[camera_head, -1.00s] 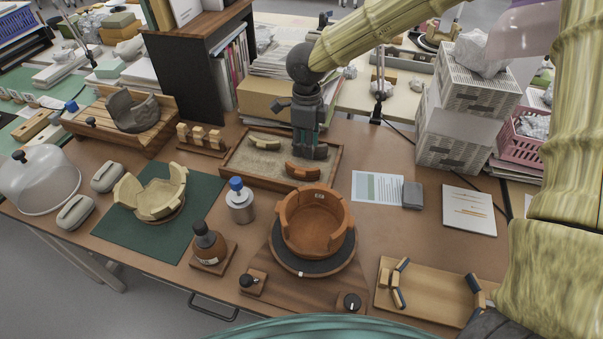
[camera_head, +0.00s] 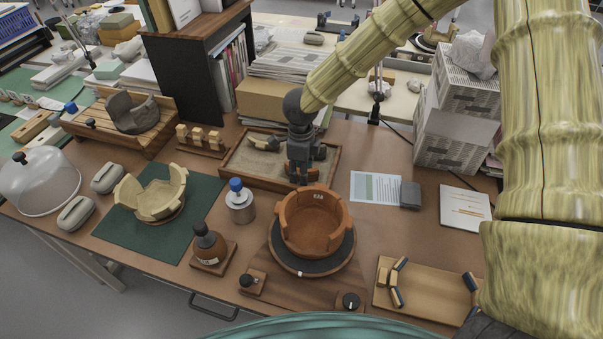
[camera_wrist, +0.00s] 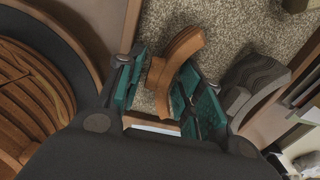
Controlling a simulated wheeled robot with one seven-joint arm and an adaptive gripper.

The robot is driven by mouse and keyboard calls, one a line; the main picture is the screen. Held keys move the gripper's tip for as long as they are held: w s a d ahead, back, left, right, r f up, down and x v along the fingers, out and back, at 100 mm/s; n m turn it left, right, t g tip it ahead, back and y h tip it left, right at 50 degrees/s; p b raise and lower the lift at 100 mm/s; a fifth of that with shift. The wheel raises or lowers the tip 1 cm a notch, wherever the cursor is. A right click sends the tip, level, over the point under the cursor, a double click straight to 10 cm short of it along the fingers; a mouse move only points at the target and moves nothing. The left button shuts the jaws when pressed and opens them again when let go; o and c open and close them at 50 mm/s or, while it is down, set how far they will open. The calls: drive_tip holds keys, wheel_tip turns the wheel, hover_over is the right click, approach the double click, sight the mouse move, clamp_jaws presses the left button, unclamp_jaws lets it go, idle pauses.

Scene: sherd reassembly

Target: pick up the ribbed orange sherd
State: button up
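The ribbed orange sherd (camera_wrist: 180,58) lies on the sand of the wooden tray (camera_head: 233,171). In the wrist view it is a curved piece between the two teal finger pads of my gripper (camera_wrist: 162,92). My gripper is open, one finger on each side of the sherd, with narrow gaps; contact is hard to judge. In the head view my gripper (camera_head: 301,178) points down at the tray's front right and mostly hides the sherd. A grey sherd (camera_wrist: 255,80) lies close beside the right finger. A pale sherd (camera_head: 265,143) lies at the tray's back left.
The broken orange bowl (camera_head: 315,235) stands on a dark turntable just in front of the tray; its ribbed inside fills the left of the wrist view (camera_wrist: 30,90). Paper sheets (camera_head: 376,187) lie to the right.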

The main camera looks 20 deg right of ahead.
drive_tip(key=shift+c, duration=0.3)
drive_tip(key=c, duration=0.5)
